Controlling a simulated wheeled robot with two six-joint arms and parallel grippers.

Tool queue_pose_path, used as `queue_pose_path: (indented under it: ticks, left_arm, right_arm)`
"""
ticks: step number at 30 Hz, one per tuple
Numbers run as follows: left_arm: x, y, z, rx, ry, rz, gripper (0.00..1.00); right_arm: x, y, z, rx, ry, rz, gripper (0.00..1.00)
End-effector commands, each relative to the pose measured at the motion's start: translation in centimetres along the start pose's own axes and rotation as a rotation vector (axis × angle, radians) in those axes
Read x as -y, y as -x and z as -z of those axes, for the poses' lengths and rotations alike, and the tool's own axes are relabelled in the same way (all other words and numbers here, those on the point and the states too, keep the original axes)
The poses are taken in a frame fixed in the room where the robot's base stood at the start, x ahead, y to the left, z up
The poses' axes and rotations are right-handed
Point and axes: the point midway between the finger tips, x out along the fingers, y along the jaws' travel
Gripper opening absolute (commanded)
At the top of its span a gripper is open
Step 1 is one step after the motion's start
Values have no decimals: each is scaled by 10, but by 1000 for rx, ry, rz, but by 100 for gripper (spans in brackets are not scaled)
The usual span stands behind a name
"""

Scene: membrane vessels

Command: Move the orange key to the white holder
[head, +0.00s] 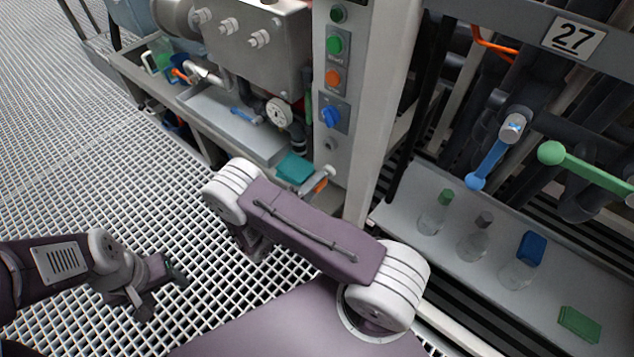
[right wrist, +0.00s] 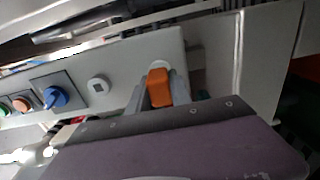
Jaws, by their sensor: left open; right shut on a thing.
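The orange key (right wrist: 157,90) is between the fingers of my right gripper (right wrist: 160,92), which is shut on it. In the head view a bit of the orange key (head: 320,184) shows at the right gripper (head: 313,182), near the lower end of the grey control panel. A white rounded piece (right wrist: 158,66), possibly the white holder, shows just beyond the key in the right wrist view. I cannot tell whether the key touches it. My left gripper (head: 163,287) is open and empty above the floor grating at lower left.
The control panel (head: 350,60) carries green, orange and blue (head: 330,116) controls. A teal block (head: 295,167) lies left of the right gripper. A shelf at right holds several flasks and a green block (head: 579,324). The grating (head: 80,150) at left is clear.

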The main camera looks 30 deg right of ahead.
Motion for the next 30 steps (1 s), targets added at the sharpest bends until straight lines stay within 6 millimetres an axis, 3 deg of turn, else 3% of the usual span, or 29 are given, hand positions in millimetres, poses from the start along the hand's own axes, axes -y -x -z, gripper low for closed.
queue_pose_path:
  ticks: [21, 22, 24, 30]
  left_arm:
    - [0, 2, 0, 0, 0, 0, 61]
    - [0, 2, 0, 0, 0, 0, 61]
    - [0, 1, 0, 0, 0, 0, 61]
    - [0, 1, 0, 0, 0, 0, 61]
  right_arm:
    - [0, -12, 0, 1, 0, -1, 0]
    - [0, -12, 0, 1, 0, -1, 30]
    - [0, -12, 0, 0, 0, 0, 50]
    - [0, -12, 0, 0, 0, 0, 50]
